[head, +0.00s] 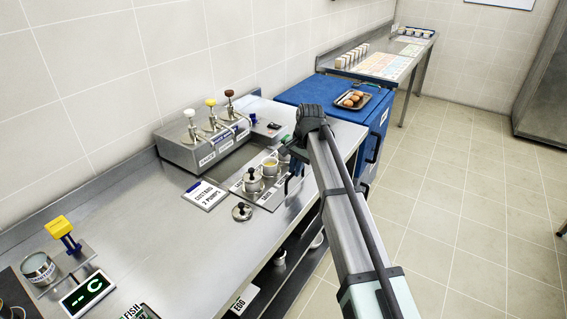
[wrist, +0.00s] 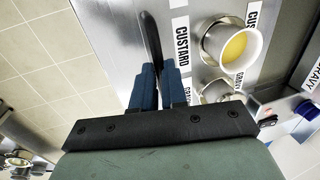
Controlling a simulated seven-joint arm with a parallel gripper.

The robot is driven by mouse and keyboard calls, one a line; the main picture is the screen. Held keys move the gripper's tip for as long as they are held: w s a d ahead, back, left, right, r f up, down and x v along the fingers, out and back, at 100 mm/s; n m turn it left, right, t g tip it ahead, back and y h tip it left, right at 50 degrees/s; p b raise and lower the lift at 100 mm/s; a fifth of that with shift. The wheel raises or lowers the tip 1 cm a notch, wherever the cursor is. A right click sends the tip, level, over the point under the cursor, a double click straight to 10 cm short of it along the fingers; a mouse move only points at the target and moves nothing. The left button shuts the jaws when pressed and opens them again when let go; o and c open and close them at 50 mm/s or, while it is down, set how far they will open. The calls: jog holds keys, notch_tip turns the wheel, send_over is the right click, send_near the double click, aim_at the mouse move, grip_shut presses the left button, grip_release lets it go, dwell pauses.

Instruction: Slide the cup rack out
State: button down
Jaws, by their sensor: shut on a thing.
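A metal rack plate (head: 268,197) with printed labels lies on the counter in the head view. On it stand a cup with yellow contents (head: 270,165) and a metal pot with a knobbed lid (head: 253,181). The wrist view shows the yellow-filled cup (wrist: 234,46) beside a CUSTARD label (wrist: 182,42). My gripper (wrist: 160,72) is at the plate's edge, its blue fingers shut on a dark handle (wrist: 149,35). In the head view my gripper (head: 291,176) is partly hidden by my arm. How the handle joins the rack is not clear.
A pump dispenser (head: 208,140) stands behind the plate, and a loose lid (head: 242,211) lies in front. A blue cabinet (head: 318,93) holds a tray of eggs (head: 352,99). Below the counter, a shelf (head: 290,268) holds small cups. The tiled floor (head: 455,190) at right is clear.

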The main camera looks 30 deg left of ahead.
jog(key=shift+d, duration=0.85)
jog(key=c, duration=1.2)
grip_release()
jog(key=shift+o, duration=0.2)
jog(key=shift+r, duration=0.1)
notch_tip(320, 180, up, 13)
jog(key=d, duration=0.2)
jog(key=shift+d+r, duration=0.2)
jog(key=shift+d, duration=0.1)
